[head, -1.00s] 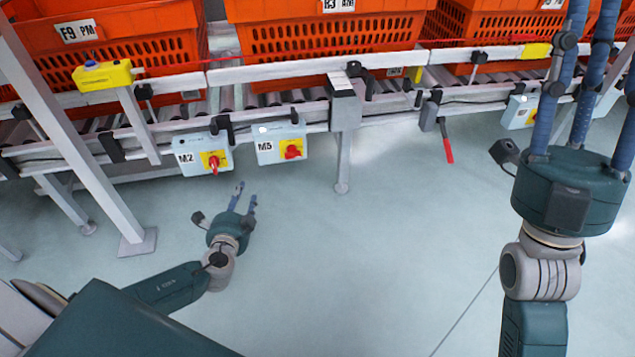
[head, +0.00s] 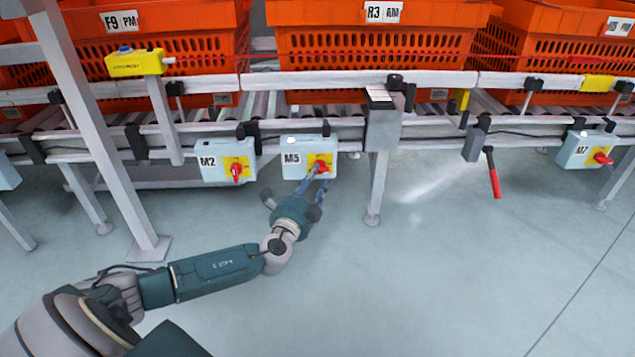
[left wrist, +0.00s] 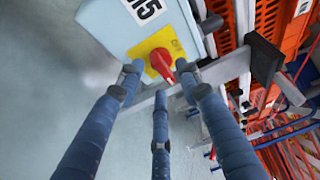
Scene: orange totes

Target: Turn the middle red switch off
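The middle switch box, labelled M5 (head: 294,170), hangs under the conveyor rail. It has a yellow plate and a red rotary switch (head: 320,166). My left gripper (head: 318,174) is right in front of this switch, its fingers pointing up at it. In the left wrist view the red switch (left wrist: 163,65) shows between the tips of the spread blue fingers, with its handle slanted. The gripper looks open; I cannot tell whether a finger touches the switch. My right gripper is out of view.
Box M2 (head: 213,161) with its red switch is to the left, and box M7 (head: 577,152) is far right. A grey post (head: 376,190) and a red-handled lever (head: 493,175) stand right of M5. Orange totes (head: 370,55) sit above. The floor in front is clear.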

